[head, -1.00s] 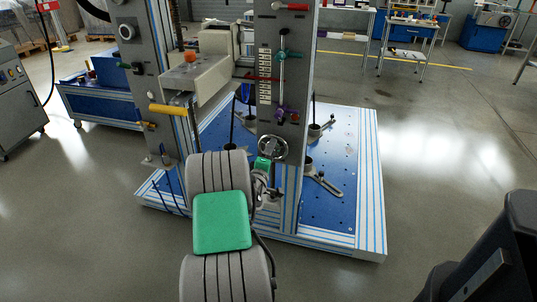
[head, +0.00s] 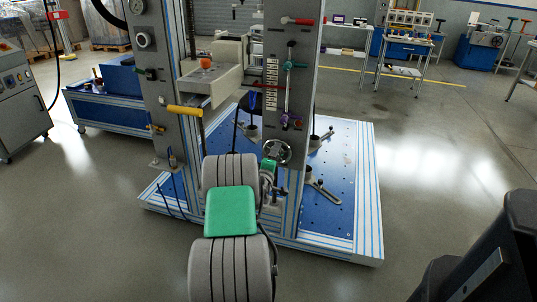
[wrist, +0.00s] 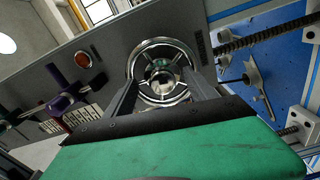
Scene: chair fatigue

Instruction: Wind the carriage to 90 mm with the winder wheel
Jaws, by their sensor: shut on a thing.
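The winder wheel (head: 277,152) is a chrome handwheel with spokes, low on the grey right-hand column of the test rig. It also shows in the wrist view (wrist: 161,60), face-on. My gripper (head: 272,166) is at the wheel, and in the wrist view its two dark fingers (wrist: 160,95) reach to the wheel's lower part and are shut on it. Exactly where the fingertips grip is hard to see. A scale strip (head: 271,82) runs up the column above the wheel; its figures are too small to read. The carriage cannot be told for certain.
A yellow handle (head: 184,111) sticks out at the left. The blue base plate (head: 340,170) carries clamps. Open floor lies right of the rig.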

